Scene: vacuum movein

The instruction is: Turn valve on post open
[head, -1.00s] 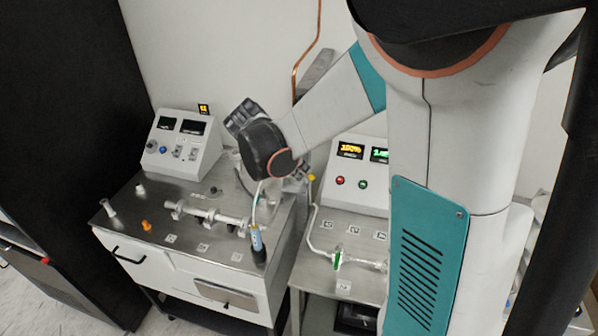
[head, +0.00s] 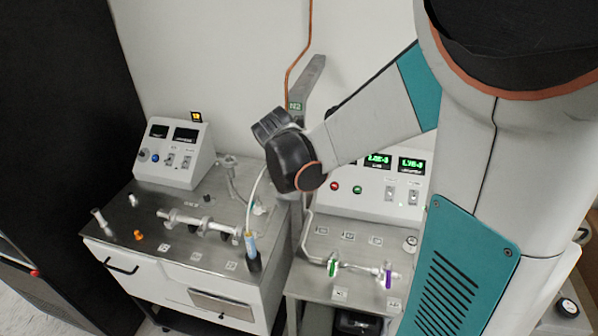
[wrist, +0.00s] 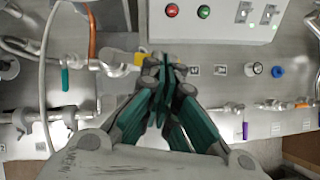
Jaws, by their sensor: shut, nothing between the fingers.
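The grey post (head: 311,82) stands against the back wall with a green-lettered N2 label (head: 296,106). A copper pipe (head: 288,68) runs down the wall to it. My gripper is mostly hidden behind my dark wrist in the head view. In the wrist view my gripper (wrist: 166,70) has its teal fingers drawn together and empty. A small yellow piece (wrist: 139,58) shows just left of the fingertips, partly covered; I cannot tell whether it is the post valve's handle or whether the fingers touch it. The copper pipe (wrist: 92,35) also shows there.
A glass line with a green-handled valve (head: 332,268) and a purple-handled valve (head: 388,279) lies on the right bench. A control box (head: 375,203) with lit displays stands behind it. The left bench holds another control box (head: 178,170) and a glass manifold (head: 195,223).

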